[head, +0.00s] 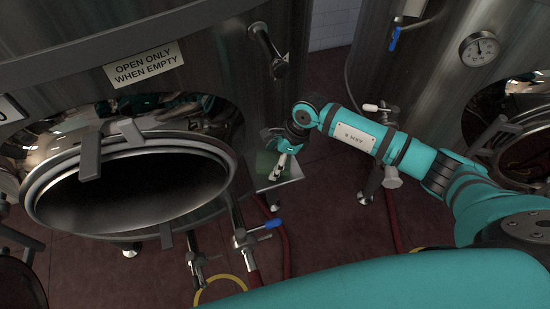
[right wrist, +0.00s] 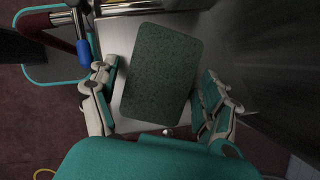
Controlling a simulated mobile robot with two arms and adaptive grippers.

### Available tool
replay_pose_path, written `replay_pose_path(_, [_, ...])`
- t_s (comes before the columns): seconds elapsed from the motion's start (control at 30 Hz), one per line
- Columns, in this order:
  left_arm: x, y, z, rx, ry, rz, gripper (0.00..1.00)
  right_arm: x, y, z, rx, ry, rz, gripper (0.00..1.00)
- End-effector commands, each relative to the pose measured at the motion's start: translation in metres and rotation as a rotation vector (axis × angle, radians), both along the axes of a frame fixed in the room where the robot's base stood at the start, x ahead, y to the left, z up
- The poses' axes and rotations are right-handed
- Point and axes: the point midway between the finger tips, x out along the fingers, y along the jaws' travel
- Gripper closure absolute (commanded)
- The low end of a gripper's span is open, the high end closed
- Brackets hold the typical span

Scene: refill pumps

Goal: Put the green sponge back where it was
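The green sponge (right wrist: 162,70) is a flat dark green block. It lies over a small grey metal shelf (right wrist: 112,38) in the right wrist view. In the head view the sponge (head: 264,163) shows partly behind my right gripper, on the shelf (head: 292,172) fixed beside the tank. My right gripper (head: 282,167) points down at the shelf. Its fingers are spread on either side of the sponge, with a gap at the left finger; the right finger is close to the sponge's edge, and contact there is unclear. My left gripper is not in view.
A large steel tank with an open round hatch (head: 133,141) stands left of the shelf. Valves with a blue handle (head: 266,225) and red hoses (head: 284,250) are below. A second tank with a gauge (head: 479,49) stands right. Dark red floor lies between.

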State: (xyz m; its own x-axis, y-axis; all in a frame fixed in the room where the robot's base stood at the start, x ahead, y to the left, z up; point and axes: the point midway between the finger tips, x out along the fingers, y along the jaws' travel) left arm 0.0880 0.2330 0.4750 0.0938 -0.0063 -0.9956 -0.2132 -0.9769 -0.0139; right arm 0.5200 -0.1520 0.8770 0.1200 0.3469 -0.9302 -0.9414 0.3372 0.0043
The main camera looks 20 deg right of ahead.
Motion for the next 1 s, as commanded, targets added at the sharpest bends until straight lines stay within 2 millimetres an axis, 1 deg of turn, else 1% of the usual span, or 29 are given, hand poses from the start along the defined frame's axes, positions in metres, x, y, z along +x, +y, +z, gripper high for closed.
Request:
replay_pose_path(0.3, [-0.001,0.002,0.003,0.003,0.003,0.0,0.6,0.0,0.0,0.003,0.0,0.0,0.0,0.17])
replay_pose_path(0.37, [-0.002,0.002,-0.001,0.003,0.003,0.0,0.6,0.0,-0.002,0.005,0.0,-0.002,-0.001,0.17])
replay_pose_path(0.47, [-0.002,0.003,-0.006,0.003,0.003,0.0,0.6,-0.001,-0.008,0.017,-0.001,-0.004,-0.001,0.17])
replay_pose_path(0.8, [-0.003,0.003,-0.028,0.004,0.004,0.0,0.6,-0.01,-0.032,0.083,-0.001,-0.005,0.0,0.17])
replay_pose_path(0.9, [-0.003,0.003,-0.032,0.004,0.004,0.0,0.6,-0.012,-0.037,0.098,0.0,-0.004,-0.001,0.17])
replay_pose_path(1.0, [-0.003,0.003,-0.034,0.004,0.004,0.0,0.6,-0.013,-0.04,0.107,-0.001,-0.002,-0.001,0.17])
